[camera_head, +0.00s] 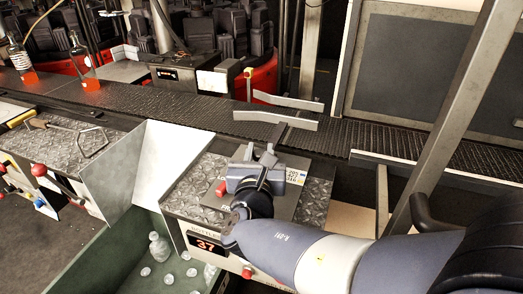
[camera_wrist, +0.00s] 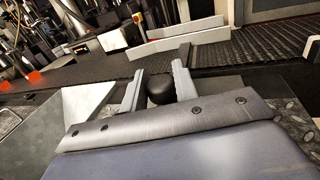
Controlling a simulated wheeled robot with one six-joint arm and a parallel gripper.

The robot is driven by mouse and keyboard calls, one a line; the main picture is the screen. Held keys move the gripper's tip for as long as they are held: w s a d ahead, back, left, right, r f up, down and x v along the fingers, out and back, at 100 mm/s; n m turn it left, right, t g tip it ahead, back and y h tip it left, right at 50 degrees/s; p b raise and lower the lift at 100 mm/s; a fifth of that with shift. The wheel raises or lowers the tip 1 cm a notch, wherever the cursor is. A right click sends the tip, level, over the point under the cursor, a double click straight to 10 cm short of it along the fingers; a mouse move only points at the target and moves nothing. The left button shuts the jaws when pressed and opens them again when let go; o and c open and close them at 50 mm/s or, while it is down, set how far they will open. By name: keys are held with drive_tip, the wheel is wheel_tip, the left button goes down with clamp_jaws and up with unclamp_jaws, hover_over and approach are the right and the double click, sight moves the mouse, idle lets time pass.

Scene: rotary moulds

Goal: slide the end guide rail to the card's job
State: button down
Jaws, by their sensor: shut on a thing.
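Two pale grey guide rails show at the conveyor: the far one (camera_head: 290,101) and the near one (camera_head: 275,118). The wrist view also shows the far rail (camera_wrist: 187,28) and near rail (camera_wrist: 170,44). My gripper (camera_head: 261,153) is over the patterned metal plate on the near side of the belt. In the wrist view its fingers (camera_wrist: 159,82) stand either side of a round black knob (camera_wrist: 159,91) and are shut on it. How the knob joins a rail is hidden. The card (camera_head: 295,176) lies right of my gripper; its print is too small to read surely.
The dark conveyor belt (camera_head: 180,104) crosses behind the plate, with bottles of red liquid (camera_head: 86,66) at left. A red display (camera_head: 206,245) reads 37. A green bin (camera_head: 112,262) with clear bottles is at lower left. A slanted metal post (camera_head: 450,110) stands at right.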

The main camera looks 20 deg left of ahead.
drive_tip(key=c, duration=1.1)
unclamp_jaws()
drive_tip(key=s, duration=0.3)
drive_tip(key=s+d, duration=0.1)
drive_tip(key=s, duration=0.3)
drive_tip(key=s+d, duration=0.1)
drive_tip(key=s, duration=0.2)
drive_tip(key=shift+s, duration=0.3)
drive_tip(key=w, duration=0.4)
drive_tip(key=w+a, duration=0.1)
drive_tip(key=w, duration=0.3)
drive_tip(key=w+a, duration=0.1)
drive_tip(key=w, duration=0.3)
drive_tip(key=shift+s, duration=0.1)
